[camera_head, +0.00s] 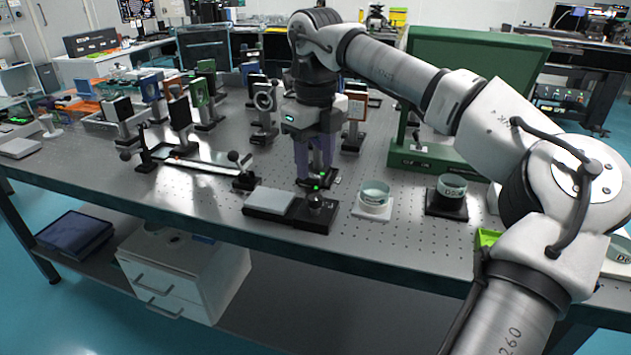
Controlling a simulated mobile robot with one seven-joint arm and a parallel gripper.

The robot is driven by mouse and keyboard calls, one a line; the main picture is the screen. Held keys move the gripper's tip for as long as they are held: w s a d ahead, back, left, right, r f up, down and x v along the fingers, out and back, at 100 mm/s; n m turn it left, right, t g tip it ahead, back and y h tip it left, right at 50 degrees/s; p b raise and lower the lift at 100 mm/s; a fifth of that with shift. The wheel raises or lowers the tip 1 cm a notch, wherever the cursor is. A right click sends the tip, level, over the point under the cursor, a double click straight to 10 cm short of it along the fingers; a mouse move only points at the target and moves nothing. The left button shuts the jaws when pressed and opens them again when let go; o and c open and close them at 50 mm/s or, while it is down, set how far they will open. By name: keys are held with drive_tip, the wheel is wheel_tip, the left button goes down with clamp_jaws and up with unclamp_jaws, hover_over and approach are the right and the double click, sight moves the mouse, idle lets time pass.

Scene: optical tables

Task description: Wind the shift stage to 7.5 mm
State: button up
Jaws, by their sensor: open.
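A low device with a light grey plate on a black base (325,223) stands near the front edge of the table; it looks like the shift stage, though I cannot confirm this. A round black knob (315,203) stands upright at its right end. A small green light shows just above the knob. My gripper (314,176) points down, open, above and slightly behind the knob. Its purple-grey fingers appear apart from the knob, but the gap is hard to judge. No scale or reading is legible.
A white-based round holder (374,207) and a black-based one (447,201) stand to the right. A rail with black end knobs (198,163) lies to the left. Several optic mounts stand behind, with a green stand (425,157) at back right. The perforated table front is mostly clear.

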wheel_tip(320, 180, up, 6)
drive_tip(key=shift+f, duration=0.1)
idle(0.4)
